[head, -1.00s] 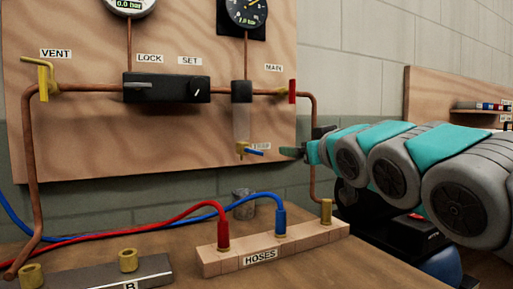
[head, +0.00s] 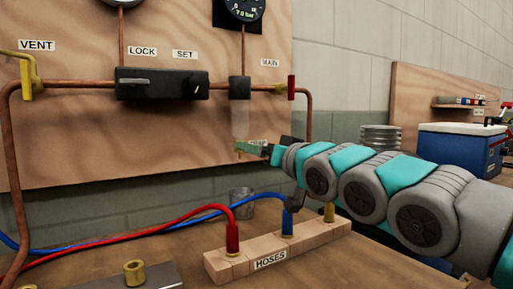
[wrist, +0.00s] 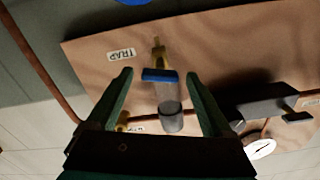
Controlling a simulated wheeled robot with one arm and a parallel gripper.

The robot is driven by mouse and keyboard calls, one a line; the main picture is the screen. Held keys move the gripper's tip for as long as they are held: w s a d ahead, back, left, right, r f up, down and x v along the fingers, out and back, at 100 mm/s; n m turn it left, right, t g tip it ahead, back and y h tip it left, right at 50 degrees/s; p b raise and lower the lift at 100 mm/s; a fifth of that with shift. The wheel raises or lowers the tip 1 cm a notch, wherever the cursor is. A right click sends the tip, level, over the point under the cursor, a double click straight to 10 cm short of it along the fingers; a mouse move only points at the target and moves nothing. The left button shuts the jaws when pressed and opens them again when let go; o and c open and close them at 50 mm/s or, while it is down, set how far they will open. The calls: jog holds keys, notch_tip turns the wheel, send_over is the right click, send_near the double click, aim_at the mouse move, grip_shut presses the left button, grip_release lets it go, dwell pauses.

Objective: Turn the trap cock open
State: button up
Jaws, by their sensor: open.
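The trap cock is a small brass cock under the clear trap bowl (head: 240,120) on the wooden panel. In the wrist view its brass body (wrist: 158,52) and blue handle (wrist: 160,76) show beside the TRAP label (wrist: 121,54). The handle lies crosswise to the bowl (wrist: 170,108). My gripper (wrist: 160,78) is open, one finger on each side of the handle, with a gap on both sides; I cannot tell their depth relative to it. In the head view my gripper (head: 254,149) covers the blue handle and most of the TRAP label.
Copper pipe runs along the panel, with a yellow VENT handle (head: 28,70), a black LOCK/SET box (head: 160,84) and a red MAIN handle (head: 291,87). Below stand the wooden HOSES block (head: 275,252), with red and blue hoses, and a glass jar (head: 241,202).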

jog(key=shift+w+a, duration=0.35)
jog(key=shift+w, duration=0.3)
jog(key=shift+c, duration=0.2)
